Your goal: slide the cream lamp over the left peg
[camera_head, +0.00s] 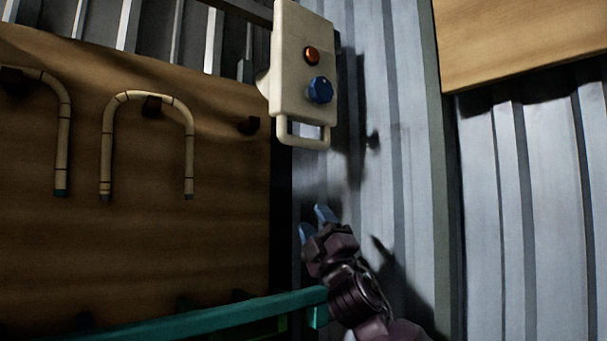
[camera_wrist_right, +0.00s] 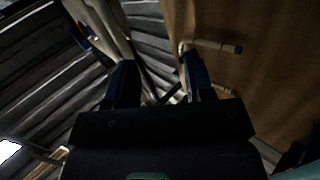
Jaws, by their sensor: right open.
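A cream unit (camera_head: 302,75) with an orange button, a blue knob and a loop handle at its lower end is upright by the corrugated wall; it is the only lamp-like cream thing I see. How it is held up is unclear. My right gripper (camera_head: 314,223) is open and empty, below the loop handle and apart from it. Its two fingers also show in the right wrist view (camera_wrist_right: 160,80), with nothing between them. I cannot tell which peg is the left one. My left gripper is out of view.
A teal bar (camera_head: 220,318) crosses low in front. A wooden panel (camera_head: 520,40) is at upper right.

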